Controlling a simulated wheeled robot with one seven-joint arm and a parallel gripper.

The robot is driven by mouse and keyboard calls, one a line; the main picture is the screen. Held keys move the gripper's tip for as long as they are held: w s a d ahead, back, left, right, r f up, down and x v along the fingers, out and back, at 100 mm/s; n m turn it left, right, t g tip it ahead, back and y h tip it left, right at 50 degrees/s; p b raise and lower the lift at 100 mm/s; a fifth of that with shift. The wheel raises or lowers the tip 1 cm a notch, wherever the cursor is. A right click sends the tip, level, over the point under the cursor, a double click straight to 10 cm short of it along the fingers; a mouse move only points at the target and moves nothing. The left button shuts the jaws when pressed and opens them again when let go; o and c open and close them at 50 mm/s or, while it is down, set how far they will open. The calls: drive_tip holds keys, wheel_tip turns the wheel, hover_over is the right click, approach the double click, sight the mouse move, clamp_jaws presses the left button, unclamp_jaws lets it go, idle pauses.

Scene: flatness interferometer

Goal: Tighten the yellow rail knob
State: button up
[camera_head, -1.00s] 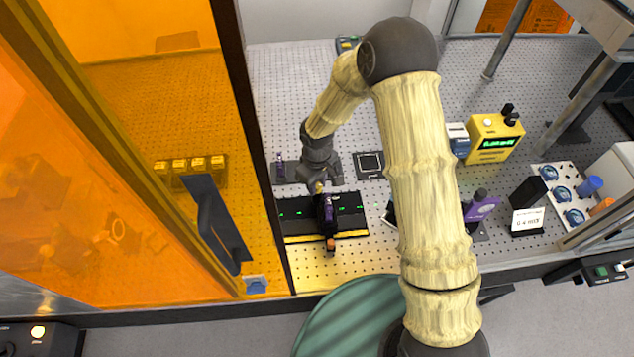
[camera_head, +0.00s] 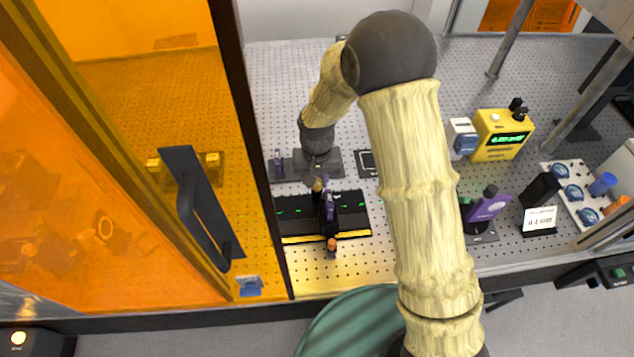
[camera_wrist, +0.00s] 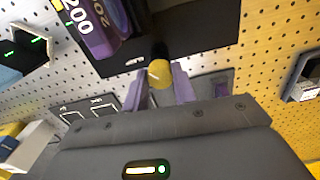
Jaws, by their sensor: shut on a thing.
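The yellow rail knob (camera_wrist: 160,73) sits between the two purple fingers of my gripper (camera_wrist: 159,86) in the wrist view; the gripper is shut on it. In the head view the knob (camera_head: 317,185) shows just below my gripper (camera_head: 317,179), at the back side of the rail carrier. The carrier (camera_head: 328,207) is purple and black and stands on the black rail (camera_head: 352,212), which has green arrows and a yellow front edge. Part of the carrier, with the number 200, shows in the wrist view (camera_wrist: 98,28). The fingertips' contact is partly hidden by the fingers.
An orange knob (camera_head: 332,243) sticks out at the carrier's front. An orange panel with a dark handle (camera_head: 190,205) stands at the left. A yellow meter (camera_head: 501,135) and a purple device (camera_head: 487,206) stand at the right.

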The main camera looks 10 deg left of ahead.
drive_tip(key=m, duration=0.3)
drive_tip(key=shift+w+m+b, duration=0.1)
drive_tip(key=shift+m+b, duration=0.3)
drive_tip(key=m, duration=0.4)
drive_tip(key=shift+r, duration=0.1)
drive_tip(key=o, duration=1)
wheel_tip(320, 180, up, 17)
drive_tip(key=b, duration=0.2)
drive_tip(key=shift+r+b, duration=0.15)
drive_tip(key=shift+b, duration=0.25)
